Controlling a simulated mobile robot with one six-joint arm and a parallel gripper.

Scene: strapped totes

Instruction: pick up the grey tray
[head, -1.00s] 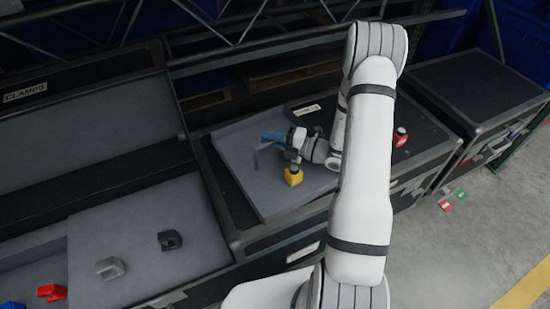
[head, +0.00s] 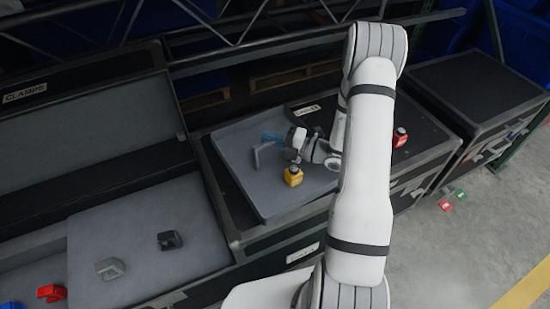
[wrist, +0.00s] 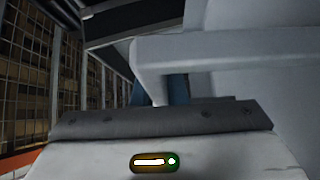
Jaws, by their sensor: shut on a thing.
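The grey tray (head: 235,150) lies on top of a black case in the middle of the head view, and its right part is hidden behind my arm. A grey bent handle (head: 257,158) stands up from it. My gripper (head: 272,138) is at this handle, with its blue fingers shut on it. In the wrist view the handle (wrist: 225,47) crosses in front of the blue fingers (wrist: 176,90), with a pale grey surface to the right. The exact contact is partly hidden.
A yellow block-like item (head: 293,177) sits on the tray below my gripper. A red item (head: 400,137) stands on the case to the right. An open case marked CLAMPS (head: 25,92) is at left, with loose clamps (head: 170,240). Another black case (head: 475,85) stands at right.

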